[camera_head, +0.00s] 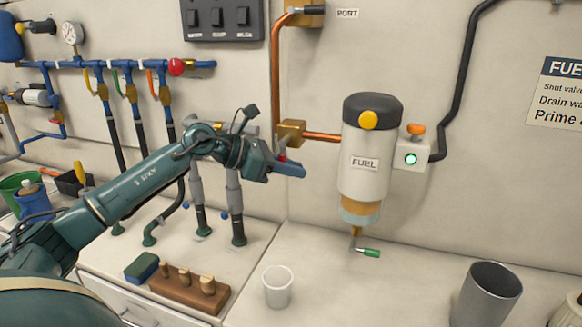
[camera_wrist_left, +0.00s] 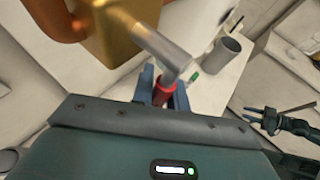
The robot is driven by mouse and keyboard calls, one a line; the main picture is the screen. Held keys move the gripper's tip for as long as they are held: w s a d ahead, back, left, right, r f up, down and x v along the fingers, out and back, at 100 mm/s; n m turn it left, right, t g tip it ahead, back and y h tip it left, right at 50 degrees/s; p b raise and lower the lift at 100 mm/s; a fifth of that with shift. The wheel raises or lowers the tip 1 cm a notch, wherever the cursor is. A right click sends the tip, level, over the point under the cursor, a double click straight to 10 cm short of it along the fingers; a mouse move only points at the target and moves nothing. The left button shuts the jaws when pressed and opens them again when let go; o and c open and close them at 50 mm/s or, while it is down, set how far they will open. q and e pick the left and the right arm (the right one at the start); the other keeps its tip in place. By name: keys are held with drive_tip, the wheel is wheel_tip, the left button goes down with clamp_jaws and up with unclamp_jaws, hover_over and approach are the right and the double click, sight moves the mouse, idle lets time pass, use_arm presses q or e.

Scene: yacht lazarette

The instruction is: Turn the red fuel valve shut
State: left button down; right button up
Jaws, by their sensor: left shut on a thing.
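The fuel valve has a brass body (camera_head: 291,132) on the copper pipe, left of the white fuel filter (camera_head: 365,150). In the left wrist view its brass body (camera_wrist_left: 105,30) is large, with a grey metal lever (camera_wrist_left: 165,47) leading to a red grip (camera_wrist_left: 162,90). My left gripper (camera_head: 290,168) is just below the brass body, its blue fingers shut around the red grip. In the head view only a bit of red shows above the fingers, and the lever is mostly hidden. My right gripper (camera_wrist_left: 268,120) shows small at the right of the left wrist view; its jaw opening is unclear.
The filter has a green-handled drain (camera_head: 370,252) below and a box with a green light (camera_head: 411,158) at its right. A white cup (camera_head: 278,287), a grey metal cup (camera_head: 487,295) and a wooden plug block (camera_head: 190,288) stand on the counter. Hoses hang behind my left arm.

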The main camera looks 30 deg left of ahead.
use_arm(q)
drive_tip(key=c, duration=1.4)
unclamp_jaws()
use_arm(e)
drive_tip(key=shift+r, duration=0.1)
